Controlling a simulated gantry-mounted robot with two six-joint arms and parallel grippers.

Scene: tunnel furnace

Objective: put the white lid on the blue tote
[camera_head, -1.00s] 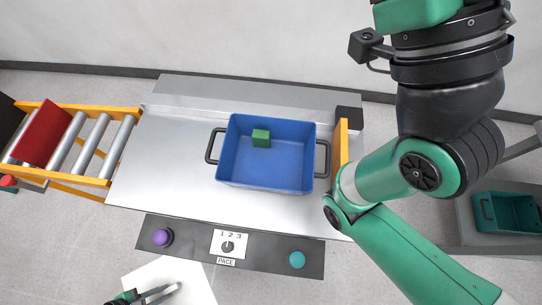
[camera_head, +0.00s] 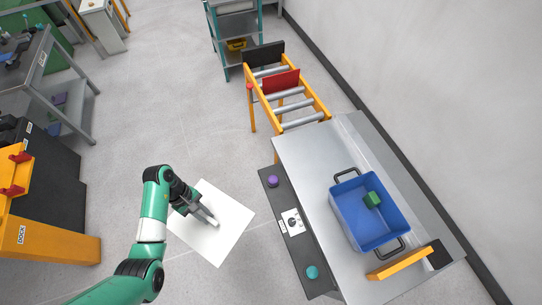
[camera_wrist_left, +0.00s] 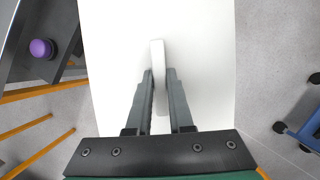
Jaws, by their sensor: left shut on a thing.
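The white lid (camera_head: 232,222) is a flat sheet with a bar handle, left of the control panel in the head view. My left gripper (camera_head: 201,214) is shut on its handle, and the lid appears to hang above the floor. In the left wrist view the fingers (camera_wrist_left: 159,92) close on the handle, and the lid (camera_wrist_left: 205,60) fills the middle. The blue tote (camera_head: 350,213) stands open on the metal table, right of the lid and apart from it. A green block (camera_head: 372,199) lies inside it. My right gripper is out of view.
The control panel (camera_head: 286,245), with a purple button (camera_head: 272,181) and a teal button (camera_head: 312,272), edges the table between lid and tote. A yellow barrier (camera_head: 402,263) stands by the tote's near end. A roller conveyor (camera_head: 290,105) adjoins the table's far end.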

